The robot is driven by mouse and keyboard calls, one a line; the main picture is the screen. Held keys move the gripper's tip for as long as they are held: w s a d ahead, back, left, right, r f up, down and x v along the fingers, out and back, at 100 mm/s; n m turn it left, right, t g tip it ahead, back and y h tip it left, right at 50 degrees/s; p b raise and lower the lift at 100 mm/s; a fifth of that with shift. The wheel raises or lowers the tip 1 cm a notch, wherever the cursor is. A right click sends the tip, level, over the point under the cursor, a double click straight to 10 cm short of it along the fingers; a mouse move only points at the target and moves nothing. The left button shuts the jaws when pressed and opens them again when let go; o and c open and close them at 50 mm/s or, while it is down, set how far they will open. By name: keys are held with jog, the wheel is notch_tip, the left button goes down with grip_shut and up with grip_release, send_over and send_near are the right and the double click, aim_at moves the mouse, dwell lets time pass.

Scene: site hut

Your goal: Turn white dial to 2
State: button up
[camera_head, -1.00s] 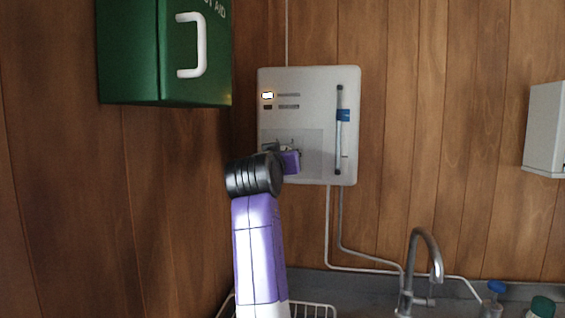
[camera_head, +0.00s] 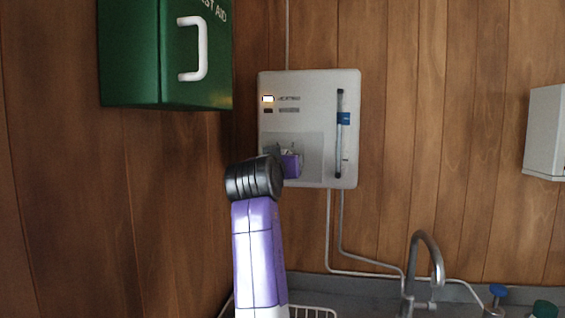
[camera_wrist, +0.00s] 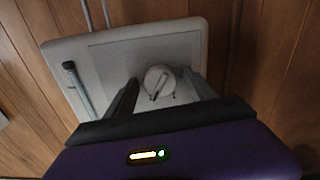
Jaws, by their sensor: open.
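My gripper (camera_wrist: 165,88) is open, one dark finger on each side of the dial. I cannot tell whether the fingers touch it. In the head view my gripper (camera_head: 287,150) is in front of the box's lower left and hides the dial. I cannot read the numbers around the dial.
A green first aid cabinet (camera_head: 165,55) juts out at upper left. A tap (camera_head: 425,260) and a dish rack (camera_head: 315,311) are below.

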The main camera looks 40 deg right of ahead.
jog(key=b+v, duration=0.1)
jog(key=v, duration=0.6)
jog(key=shift+s+a+b, duration=0.25)
jog(key=shift+a+b, duration=0.05)
